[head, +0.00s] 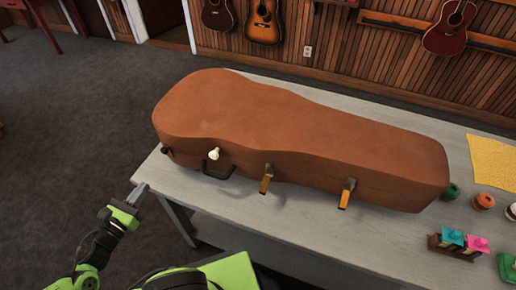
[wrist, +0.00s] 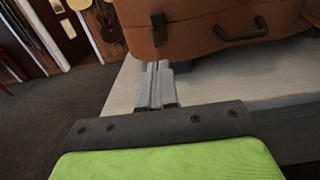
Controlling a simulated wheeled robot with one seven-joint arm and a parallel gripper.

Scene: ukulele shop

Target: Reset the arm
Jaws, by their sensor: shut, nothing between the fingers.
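My gripper (head: 140,192) is at the lower left in the head view, beside the left end of the table. Its fingers are together and empty, and they also show in the wrist view (wrist: 158,82). They point toward the end of a brown instrument case (head: 290,130). The case lies closed on the grey table (head: 390,238). In the wrist view the case (wrist: 195,25) is just beyond the fingertips. I cannot tell the exact gap. Two orange latches (head: 266,180) hang on the case's front, near a dark handle (head: 218,166) and a small white knob (head: 213,155).
A yellow cloth (head: 492,160), green and orange round pots (head: 483,201), and a wooden holder (head: 453,247) with coloured pieces are at the table's right. Guitars (head: 264,22) hang on the wooden wall behind. The dark floor (head: 70,120) left of the table is clear.

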